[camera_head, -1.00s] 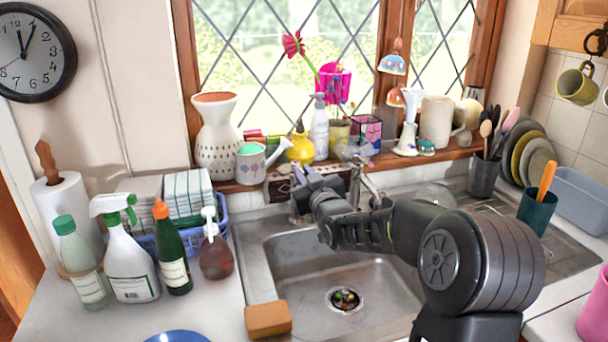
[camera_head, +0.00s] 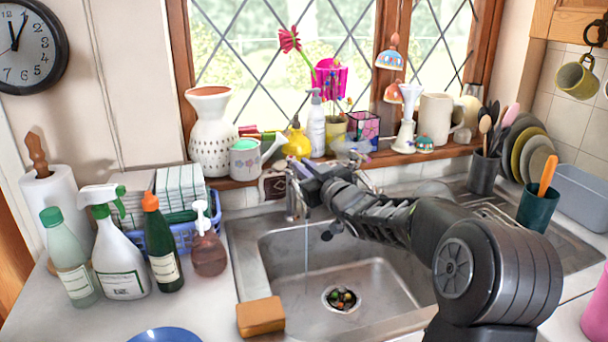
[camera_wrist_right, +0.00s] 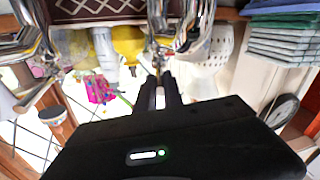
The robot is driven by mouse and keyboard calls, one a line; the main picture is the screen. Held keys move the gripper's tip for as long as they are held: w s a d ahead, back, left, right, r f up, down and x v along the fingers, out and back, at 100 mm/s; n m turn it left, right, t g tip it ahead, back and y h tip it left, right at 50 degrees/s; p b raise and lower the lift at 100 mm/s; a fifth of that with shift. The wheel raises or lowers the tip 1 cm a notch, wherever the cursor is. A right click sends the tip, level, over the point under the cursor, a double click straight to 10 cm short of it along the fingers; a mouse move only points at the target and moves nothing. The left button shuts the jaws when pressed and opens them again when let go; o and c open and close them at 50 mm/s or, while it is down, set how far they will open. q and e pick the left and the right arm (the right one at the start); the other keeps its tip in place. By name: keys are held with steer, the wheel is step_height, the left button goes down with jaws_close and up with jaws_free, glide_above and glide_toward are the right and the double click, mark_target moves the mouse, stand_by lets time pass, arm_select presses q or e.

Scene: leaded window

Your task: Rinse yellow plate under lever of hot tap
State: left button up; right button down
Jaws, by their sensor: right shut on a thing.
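A mustard-yellow plate (camera_head: 517,156) stands on edge among other plates in the row at the right of the sink. My right gripper (camera_head: 303,170) is at the left tap (camera_head: 291,203), behind the sink's back left corner. It is shut on what looks like this tap's lever, which the gripper mostly hides. In the right wrist view its fingers (camera_wrist_right: 161,82) are together at the chrome tap parts (camera_wrist_right: 168,50). A thin stream of water (camera_head: 306,250) falls below the gripper into the sink basin (camera_head: 375,275). My left gripper is not in view.
A sponge (camera_head: 260,316) lies on the sink's front left rim. Bottles, including a green one (camera_head: 165,250), stand left of the sink. A blue plate (camera_head: 168,335) shows at the bottom edge. Pots and a watering can (camera_head: 246,160) crowd the sill behind the tap.

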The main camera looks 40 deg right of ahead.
steer(key=shift+d+n+y+p, duration=0.4)
steer(key=shift+n+y+p, duration=0.2)
steer(key=shift+y+p, duration=0.35)
steer(key=shift+r, duration=0.1)
steer(key=c, duration=1.5)
jaws_free()
steer(key=shift+o, duration=0.2)
steer(key=shift+s, duration=0.1)
steer(key=s+b, duration=0.1)
steer(key=s, duration=0.6)
steer(key=shift+s+a, duration=0.15)
steer(key=shift+s, duration=0.2)
steer(key=shift+c, duration=0.2)
